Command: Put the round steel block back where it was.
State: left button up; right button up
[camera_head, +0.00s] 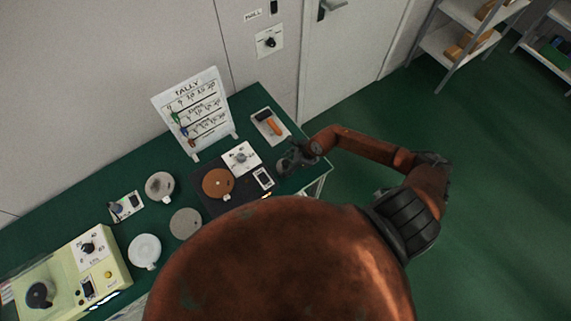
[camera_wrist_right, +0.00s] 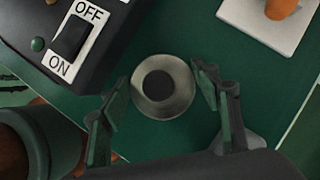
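The round steel block (camera_wrist_right: 163,87) shows in the right wrist view as a pale metal disc with a dark round centre, over the green bench top. My right gripper (camera_wrist_right: 158,80) is open, with one finger on each side of the block. A narrow gap shows by the left finger; the right fingertip is very close to the rim, and I cannot tell whether it touches. In the head view my right gripper (camera_head: 290,161) is low at the bench's right end, and it largely hides the block there. My left gripper is not in view.
Left of the gripper is a dark machine with a copper-coloured disc (camera_head: 218,183) and an OFF/ON switch (camera_wrist_right: 74,36). Behind it lies a white plate with an orange-handled tool (camera_head: 269,124). A tally board (camera_head: 195,112), grey disc (camera_head: 186,223) and white dish (camera_head: 145,251) are farther left.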

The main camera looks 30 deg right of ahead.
jog(key=o, duration=0.4)
jog(key=v, duration=1.2)
jog(key=shift+r, duration=0.1)
